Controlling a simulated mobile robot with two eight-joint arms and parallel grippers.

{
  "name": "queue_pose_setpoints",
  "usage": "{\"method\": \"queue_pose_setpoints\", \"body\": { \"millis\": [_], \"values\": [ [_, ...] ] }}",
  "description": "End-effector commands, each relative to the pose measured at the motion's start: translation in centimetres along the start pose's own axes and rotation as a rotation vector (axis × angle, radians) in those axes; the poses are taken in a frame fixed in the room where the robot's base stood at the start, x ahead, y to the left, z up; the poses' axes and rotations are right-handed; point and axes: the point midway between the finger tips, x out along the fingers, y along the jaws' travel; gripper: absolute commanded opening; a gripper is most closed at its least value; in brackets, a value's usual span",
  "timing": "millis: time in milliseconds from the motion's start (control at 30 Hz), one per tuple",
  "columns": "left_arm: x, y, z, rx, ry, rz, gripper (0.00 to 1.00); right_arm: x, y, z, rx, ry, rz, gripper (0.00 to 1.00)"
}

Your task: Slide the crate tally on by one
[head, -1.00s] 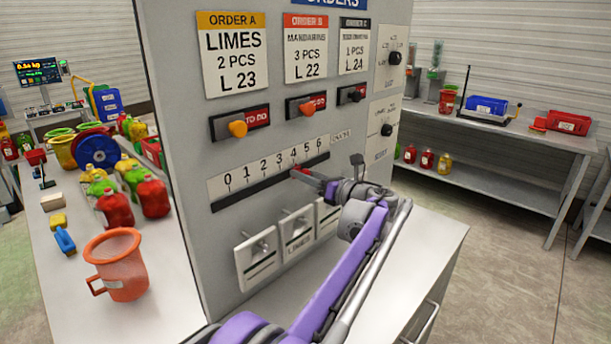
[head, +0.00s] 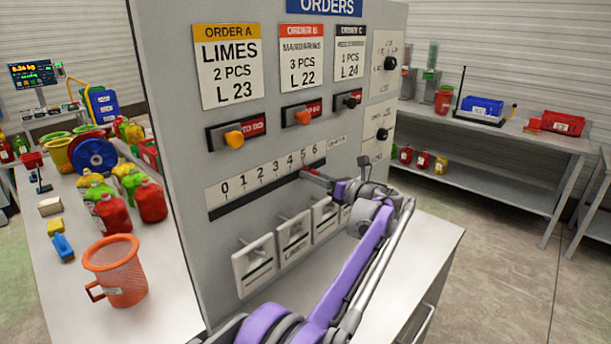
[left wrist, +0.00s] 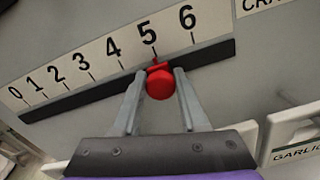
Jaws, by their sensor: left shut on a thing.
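The crate tally is a white number strip (head: 268,172) marked 0 to 6, with a dark slot below it, on the grey orders panel. The strip also shows in the left wrist view (left wrist: 100,56). Its red slider knob (left wrist: 160,82) sits in the slot under the 5, its top close to the 5 tick. In the head view the knob (head: 306,173) is small and partly hidden by my gripper. My left gripper (left wrist: 158,84) is shut on the red knob, one finger on each side. My right gripper is in neither view.
Above the tally are three order cards, such as the limes card (head: 229,64), and lever switches such as the orange one (head: 234,138). White tag holders (head: 293,240) sit below, close under my arm. An orange mesh jug (head: 117,275) stands on the left table.

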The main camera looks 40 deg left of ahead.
Motion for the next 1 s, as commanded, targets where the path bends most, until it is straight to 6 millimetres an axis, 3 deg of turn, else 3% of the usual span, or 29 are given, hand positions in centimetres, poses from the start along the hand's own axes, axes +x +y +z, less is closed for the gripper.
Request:
{"method": "queue_pose_setpoints", "body": {
  "millis": [367,400,533,833,1000],
  "values": [
    [0.0,-0.5,0.1,0.003,0.000,0.000,0.00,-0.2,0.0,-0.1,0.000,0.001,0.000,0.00],
    [0.0,-0.5,0.1,0.003,0.000,0.000,0.48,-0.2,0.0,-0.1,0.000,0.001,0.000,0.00],
    [0.0,-0.5,0.1,0.002,0.000,0.000,0.71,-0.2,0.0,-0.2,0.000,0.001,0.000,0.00],
    [-0.1,-0.5,0.0,0.001,0.000,0.000,0.71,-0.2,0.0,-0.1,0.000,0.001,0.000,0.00],
    [-1.9,-0.6,0.0,0.002,0.000,-0.002,0.71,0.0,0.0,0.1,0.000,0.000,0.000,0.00]
  ]
}}
